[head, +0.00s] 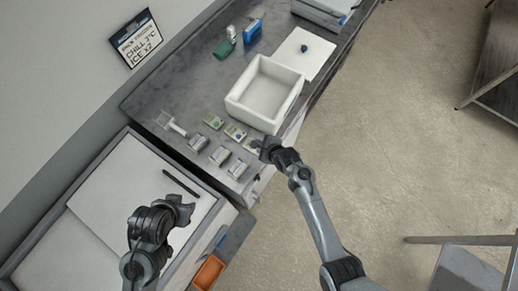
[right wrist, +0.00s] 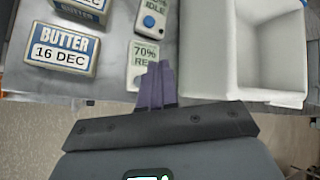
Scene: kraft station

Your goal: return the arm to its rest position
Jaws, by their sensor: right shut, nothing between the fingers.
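My right gripper (head: 262,146) is at the front edge of the grey bench. In the right wrist view its two purple fingers (right wrist: 157,86) are together with nothing between them. They are over the lower edge of a small white device reading 70% (right wrist: 143,58), and I cannot tell whether they touch it. My left gripper (head: 181,208) is above the white chest at the lower left, and its fingers are too small to read. No object shows in it.
A white open box (head: 236,108), empty, stands beside my right gripper. Butter packs (right wrist: 62,50) and small devices (head: 213,121) lie left of it. A white lid (head: 313,62), green bottle (head: 224,48) and blue item (head: 252,31) are farther back. An orange bin (head: 208,272) is at the front.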

